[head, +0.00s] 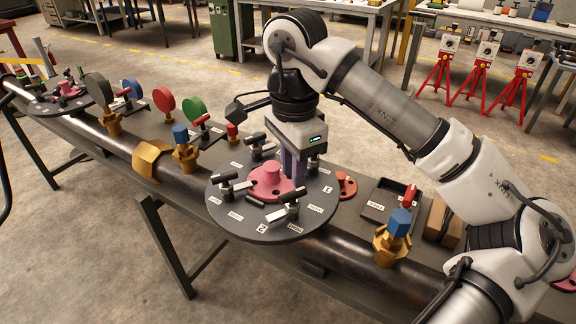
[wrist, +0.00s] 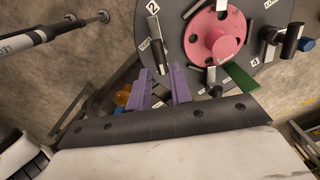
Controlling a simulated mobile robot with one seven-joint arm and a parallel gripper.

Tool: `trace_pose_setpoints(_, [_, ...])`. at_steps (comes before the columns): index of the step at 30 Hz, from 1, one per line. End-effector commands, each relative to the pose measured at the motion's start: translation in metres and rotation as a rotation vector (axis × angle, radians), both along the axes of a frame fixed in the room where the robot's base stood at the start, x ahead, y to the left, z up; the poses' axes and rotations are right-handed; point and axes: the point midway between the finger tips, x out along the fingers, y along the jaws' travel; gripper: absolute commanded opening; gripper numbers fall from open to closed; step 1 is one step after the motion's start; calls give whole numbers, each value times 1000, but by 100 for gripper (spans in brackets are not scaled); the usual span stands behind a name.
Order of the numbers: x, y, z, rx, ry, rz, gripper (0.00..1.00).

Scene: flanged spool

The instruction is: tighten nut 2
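A round grey flange (head: 222,213) carries a pink hub (head: 272,182) in its middle, with several black-and-metal T-handled nuts around it. A label with a 2 (head: 262,226) lies near the front rim, beside the front handled nut (head: 287,208). In the wrist view the 2 label (wrist: 143,44) is on the flange's left, beside a dark handle (wrist: 156,28). Contact with a nut cannot be told.
A dark bench (head: 345,222) with a pipe runs under the flange. Gold valves with blue tops (head: 398,225) (head: 182,140) stand on both sides. A tray with a red-handled item (head: 410,196) is to the right. A green piece (wrist: 240,78) shows near the flange in the wrist view.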

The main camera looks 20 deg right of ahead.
Motion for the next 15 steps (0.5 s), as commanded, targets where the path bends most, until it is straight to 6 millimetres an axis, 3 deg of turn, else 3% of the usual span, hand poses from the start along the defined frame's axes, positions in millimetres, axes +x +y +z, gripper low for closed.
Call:
trace_pose_setpoints(5, [-1,0,-23,1,1,7,21])
trace_pose_setpoints(12, [0,0,-82,1,0,-1,21])
trace_pose_setpoints(13, [0,0,-69,0,-1,-50,21])
trace_pose_setpoints(15, [0,0,-67,0,0,-148,21])
